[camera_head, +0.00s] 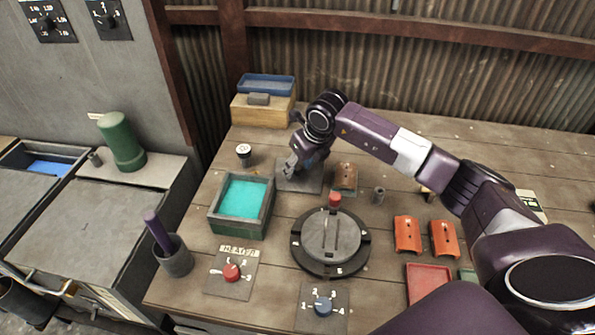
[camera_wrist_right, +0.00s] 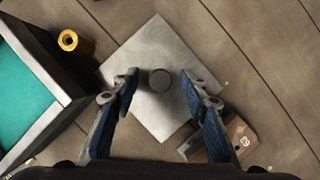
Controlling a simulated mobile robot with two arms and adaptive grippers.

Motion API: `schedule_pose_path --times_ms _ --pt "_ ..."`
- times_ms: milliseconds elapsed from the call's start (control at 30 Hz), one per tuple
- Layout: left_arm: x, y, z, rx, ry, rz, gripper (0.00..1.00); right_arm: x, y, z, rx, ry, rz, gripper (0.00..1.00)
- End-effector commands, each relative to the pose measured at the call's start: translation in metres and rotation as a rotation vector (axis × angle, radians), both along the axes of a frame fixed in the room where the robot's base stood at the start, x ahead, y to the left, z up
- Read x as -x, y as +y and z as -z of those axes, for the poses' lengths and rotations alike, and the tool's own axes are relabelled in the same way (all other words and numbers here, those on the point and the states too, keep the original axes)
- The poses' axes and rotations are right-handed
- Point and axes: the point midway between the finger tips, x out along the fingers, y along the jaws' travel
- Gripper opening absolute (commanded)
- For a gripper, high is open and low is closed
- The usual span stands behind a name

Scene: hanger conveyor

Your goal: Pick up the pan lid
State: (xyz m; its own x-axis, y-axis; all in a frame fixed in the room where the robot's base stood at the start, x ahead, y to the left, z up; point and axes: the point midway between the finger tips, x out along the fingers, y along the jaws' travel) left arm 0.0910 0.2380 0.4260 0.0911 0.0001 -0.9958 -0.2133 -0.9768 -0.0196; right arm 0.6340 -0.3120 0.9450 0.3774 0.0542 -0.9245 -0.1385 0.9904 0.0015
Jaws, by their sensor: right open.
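The pan lid (camera_head: 300,183) seems to be the flat grey square plate on the table, right of the square pan with teal liquid (camera_head: 243,196). In the right wrist view the lid (camera_wrist_right: 158,38) is a pale square with a round knob (camera_wrist_right: 160,80) in its middle. My right gripper (camera_head: 291,166) is over the lid, pointing down. In the wrist view its two blue fingers (camera_wrist_right: 159,84) are open, one each side of the knob, with gaps on both sides. I cannot tell how high the fingertips are above the lid. My left gripper is not in view.
An orange-brown block (camera_head: 345,178) sits close by the lid's right side; its corner (camera_wrist_right: 232,138) shows near the right finger. A round dial device (camera_head: 331,236) is in front. A wooden box (camera_head: 262,109) stands behind.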

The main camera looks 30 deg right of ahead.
Motion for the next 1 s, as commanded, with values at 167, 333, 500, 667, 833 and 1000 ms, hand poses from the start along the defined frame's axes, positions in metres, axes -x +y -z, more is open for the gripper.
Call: schedule_pose_path --times_ms 167,333,500,667,833,1000 --pt "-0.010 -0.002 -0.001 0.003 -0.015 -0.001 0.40 -0.001 0.000 0.002 0.001 0.000 -0.001 0.41" --pt "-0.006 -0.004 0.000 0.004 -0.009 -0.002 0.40 -0.001 0.000 0.002 0.001 0.000 -0.001 0.29" --pt "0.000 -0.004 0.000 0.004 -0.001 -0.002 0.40 -0.001 0.000 0.002 0.001 0.000 0.000 0.11" --pt "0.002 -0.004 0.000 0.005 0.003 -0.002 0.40 -0.001 0.000 0.001 0.001 -0.002 0.000 0.00" --pt "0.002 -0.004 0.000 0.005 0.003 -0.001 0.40 -0.001 0.000 0.001 0.001 -0.002 0.000 0.00" --pt "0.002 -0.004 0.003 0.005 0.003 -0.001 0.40 -0.002 0.000 -0.006 0.000 -0.004 0.000 0.00"
